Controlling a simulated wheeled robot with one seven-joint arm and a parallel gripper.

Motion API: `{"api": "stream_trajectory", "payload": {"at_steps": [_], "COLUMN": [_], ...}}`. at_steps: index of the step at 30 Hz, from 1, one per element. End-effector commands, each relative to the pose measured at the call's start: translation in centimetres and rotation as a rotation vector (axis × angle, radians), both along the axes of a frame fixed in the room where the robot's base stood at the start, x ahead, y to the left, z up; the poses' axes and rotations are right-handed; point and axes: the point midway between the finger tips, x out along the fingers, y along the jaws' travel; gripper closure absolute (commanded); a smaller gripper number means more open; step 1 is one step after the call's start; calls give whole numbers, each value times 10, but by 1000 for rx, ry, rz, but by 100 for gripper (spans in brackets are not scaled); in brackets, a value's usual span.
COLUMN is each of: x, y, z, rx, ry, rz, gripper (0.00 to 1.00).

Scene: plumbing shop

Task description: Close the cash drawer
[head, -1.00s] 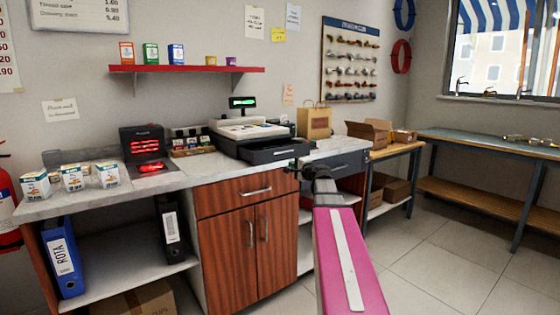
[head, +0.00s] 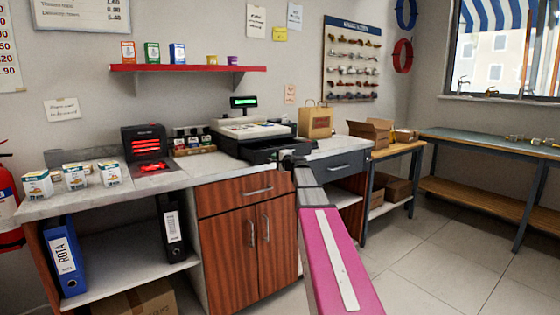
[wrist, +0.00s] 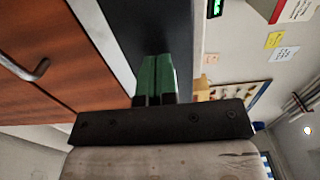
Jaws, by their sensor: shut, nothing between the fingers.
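The cash register (head: 252,129) stands on the pale counter with a lit green display. Its black cash drawer (head: 262,156) sticks out at the front, open. My gripper (head: 287,155) is at the right part of the drawer front, small and partly hidden by my own wrist in the head view. In the wrist view its green fingers (wrist: 155,66) are together and empty, pointing at the dark drawer front (wrist: 150,22). I cannot tell whether the fingertips touch it.
The counter (head: 120,192) has a wooden cabinet (head: 240,235) below, with bar handles. A card reader-like black device (head: 147,148), small boxes (head: 76,176) and a paper bag (head: 315,121) stand on top. A grey drawer unit (head: 340,165) is to the right. The floor at right is clear.

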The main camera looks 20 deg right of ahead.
Motion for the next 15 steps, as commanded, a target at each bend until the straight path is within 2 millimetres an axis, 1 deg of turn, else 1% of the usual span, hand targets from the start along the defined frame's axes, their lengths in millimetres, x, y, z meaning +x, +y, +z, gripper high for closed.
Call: {"api": "stream_trajectory", "payload": {"at_steps": [3, 12, 15], "x": [4, 4, 9], "y": [2, 2, 3], "z": [0, 0, 0], "rx": [0, 0, 0], "ry": [0, 0, 0], "rz": [0, 0, 1], "gripper": [100, 100, 100]}}
